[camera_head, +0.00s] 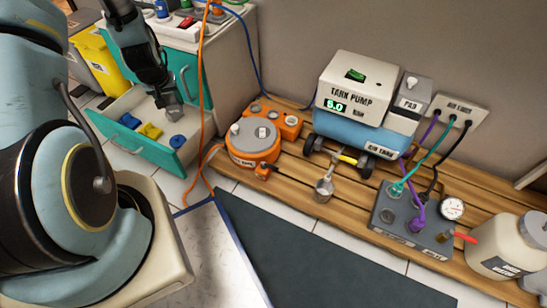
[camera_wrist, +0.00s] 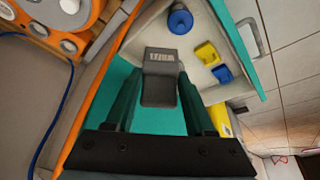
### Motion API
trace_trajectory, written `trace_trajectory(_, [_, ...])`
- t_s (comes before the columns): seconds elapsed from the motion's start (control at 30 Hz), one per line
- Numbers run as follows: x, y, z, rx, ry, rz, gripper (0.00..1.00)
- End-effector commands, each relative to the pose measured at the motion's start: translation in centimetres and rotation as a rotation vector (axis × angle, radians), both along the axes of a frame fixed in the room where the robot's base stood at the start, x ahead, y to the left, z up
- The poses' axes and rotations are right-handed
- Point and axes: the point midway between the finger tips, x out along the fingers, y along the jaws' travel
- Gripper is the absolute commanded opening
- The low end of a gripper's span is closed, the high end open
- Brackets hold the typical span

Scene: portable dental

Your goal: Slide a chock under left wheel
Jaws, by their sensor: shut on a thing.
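My gripper (camera_wrist: 159,84) is shut on a dark grey block (camera_wrist: 160,62), likely the chock, with blurred lettering on its face. In the head view my gripper (camera_head: 170,104) is above the open drawer at the upper left. The tank pump (camera_head: 362,98), a white and blue unit, stands on the wooden slatted platform at the back. Its left wheel (camera_head: 311,143) is dark and sits at the left end of an axle. The right wheel (camera_head: 367,164) is at the other end. My gripper is well to the left of both wheels.
An orange round unit (camera_head: 254,141) stands between drawer and pump. An orange hose (camera_head: 201,90) hangs beside my gripper.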

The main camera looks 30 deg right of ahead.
Motion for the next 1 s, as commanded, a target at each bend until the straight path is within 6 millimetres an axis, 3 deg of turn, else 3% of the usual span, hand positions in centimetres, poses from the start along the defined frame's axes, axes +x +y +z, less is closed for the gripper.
trace_trajectory(0.03, [-1.0,-2.7,-1.5,0.001,0.003,-0.053,0.0])
trace_trajectory(0.2, [-5.1,-10.8,-5.0,0.001,0.003,-0.213,0.0])
trace_trajectory(0.37, [-10.4,-17.5,-8.3,0.001,0.002,-0.362,0.0])
trace_trajectory(0.5, [-15.7,-22.3,-11.1,0.003,0.001,-0.491,0.0])
trace_trajectory(0.63, [-20.1,-25.4,-13.2,0.003,-0.002,-0.589,0.0])
trace_trajectory(0.8, [-24.5,-27.8,-15.3,0.003,-0.004,-0.679,0.0])
trace_trajectory(1.0, [-26.7,-28.8,-16.2,0.004,-0.005,-0.722,0.0])
